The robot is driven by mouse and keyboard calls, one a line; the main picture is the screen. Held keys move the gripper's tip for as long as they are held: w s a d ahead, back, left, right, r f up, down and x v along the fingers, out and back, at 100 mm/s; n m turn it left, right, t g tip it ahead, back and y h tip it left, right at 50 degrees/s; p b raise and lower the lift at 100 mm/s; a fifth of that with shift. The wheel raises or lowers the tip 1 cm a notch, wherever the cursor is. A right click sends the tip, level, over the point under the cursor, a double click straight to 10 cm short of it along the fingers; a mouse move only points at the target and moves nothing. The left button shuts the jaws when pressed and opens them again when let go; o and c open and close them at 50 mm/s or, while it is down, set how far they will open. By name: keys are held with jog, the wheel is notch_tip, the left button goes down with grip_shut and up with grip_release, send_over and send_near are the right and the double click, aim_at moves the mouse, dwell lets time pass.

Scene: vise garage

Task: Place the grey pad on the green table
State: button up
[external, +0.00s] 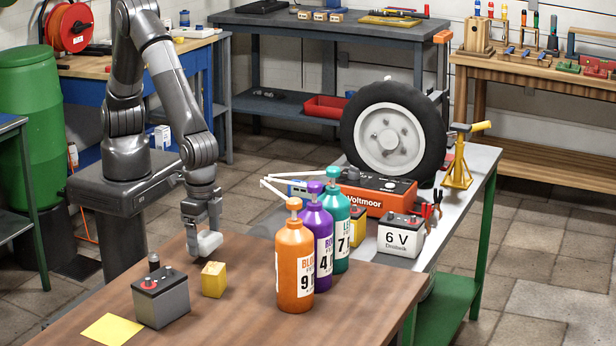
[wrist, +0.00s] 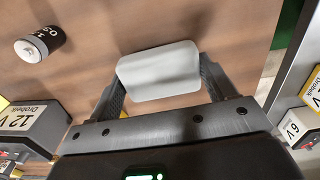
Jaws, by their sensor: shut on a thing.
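The grey pad (external: 208,244), a pale rounded block, is between the fingers of my gripper (external: 202,230). In the wrist view the pad (wrist: 158,71) spans the gap between both fingertips, and the gripper is shut on it. It is over the far-left part of the brown table; I cannot tell how far above the top it is. The green table (external: 486,160), with green legs, a green lower shelf and a grey top, stands to the right behind the brown table. Its top is partly hidden by the bottles and the things on it.
The brown table (external: 235,325) holds a grey battery (external: 161,300), a yellow block (external: 214,280), a yellow sheet (external: 112,329) and three pump bottles (external: 295,262). A wheel (external: 393,135), an orange Voltmoor charger (external: 378,192), a 6 V battery (external: 400,236) and a yellow stand (external: 459,170) crowd the green table.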

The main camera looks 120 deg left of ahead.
jog(key=shift+f, duration=1)
jog(key=shift+f, duration=0.2)
jog(key=o, duration=1)
jog(key=shift+c, duration=0.2)
